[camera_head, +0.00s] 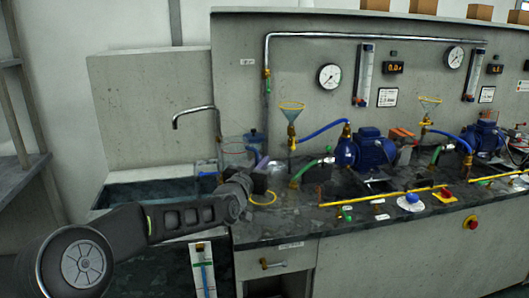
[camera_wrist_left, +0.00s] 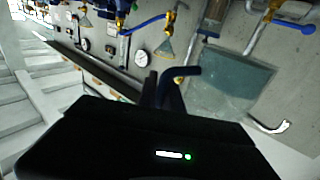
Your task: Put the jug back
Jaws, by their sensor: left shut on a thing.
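The jug (camera_head: 234,152) is clear, with a blue handle, and is near the right end of the sink in the head view. In the left wrist view the jug (camera_wrist_left: 228,85) is a large see-through body right of the fingers, tilted in that picture. My left gripper (camera_head: 262,178) is at the handle, on the jug's right side. In the left wrist view my left gripper (camera_wrist_left: 163,88) is shut on the dark blue handle (camera_wrist_left: 187,72). The jug's base is partly hidden by my arm, so I cannot tell whether it touches the bench. My right gripper is out of view.
The sink (camera_head: 160,190) lies left of the jug, under a bent tap (camera_head: 195,110). A funnel (camera_head: 291,108), blue hose and blue pump (camera_head: 370,150) stand to the right. The front right worktop carries yellow bars and valves.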

